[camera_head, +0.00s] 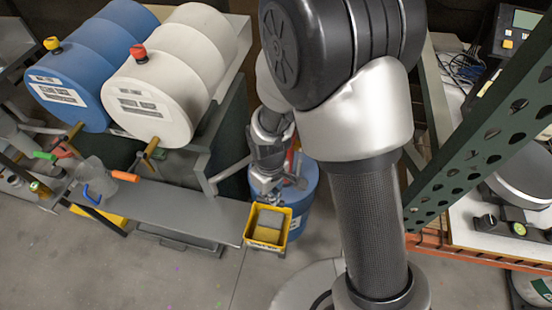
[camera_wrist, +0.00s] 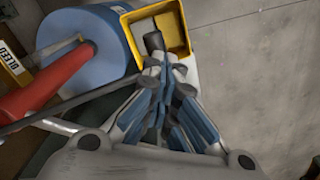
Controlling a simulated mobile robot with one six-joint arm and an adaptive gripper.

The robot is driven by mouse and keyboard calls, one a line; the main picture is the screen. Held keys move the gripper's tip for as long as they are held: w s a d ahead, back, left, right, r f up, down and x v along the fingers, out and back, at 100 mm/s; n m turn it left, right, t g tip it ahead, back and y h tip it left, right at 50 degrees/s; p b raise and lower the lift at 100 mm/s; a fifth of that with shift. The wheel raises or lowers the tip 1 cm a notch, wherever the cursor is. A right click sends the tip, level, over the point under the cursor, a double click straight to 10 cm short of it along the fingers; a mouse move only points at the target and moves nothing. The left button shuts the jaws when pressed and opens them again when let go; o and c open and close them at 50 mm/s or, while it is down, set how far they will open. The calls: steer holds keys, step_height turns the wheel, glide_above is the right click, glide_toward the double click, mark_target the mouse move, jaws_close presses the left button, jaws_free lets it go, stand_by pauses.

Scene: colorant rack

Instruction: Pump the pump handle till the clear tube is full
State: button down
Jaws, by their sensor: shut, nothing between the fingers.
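My gripper (camera_head: 268,188) points down beside a blue drum (camera_head: 302,200), above a yellow bin. In the wrist view its fingers (camera_wrist: 165,62) are together with nothing between them. A thick red bar (camera_wrist: 45,85) lies left of the fingers in the wrist view, apart from them. It looks like a pump handle, but I cannot tell for sure. The blue drum (camera_wrist: 92,45) shows beyond it, near a yellow label reading "BLEED" (camera_wrist: 14,65).
The yellow bin (camera_head: 247,232) holds sponge-like blocks and sits close under my gripper. Blue (camera_head: 75,65) and white (camera_head: 145,105) barrels lie on a rack at left, above a grey shelf (camera_head: 185,205). A green perforated post (camera_head: 480,150) stands at right. Front floor is clear.

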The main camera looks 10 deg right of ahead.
step_height(320, 180, up, 14)
steer(key=p, duration=1)
steer(key=shift+p, duration=0.3)
steer(key=shift+f, duration=0.1)
steer(key=shift+f+b, duration=3.05)
steer(key=shift+f, duration=0.6)
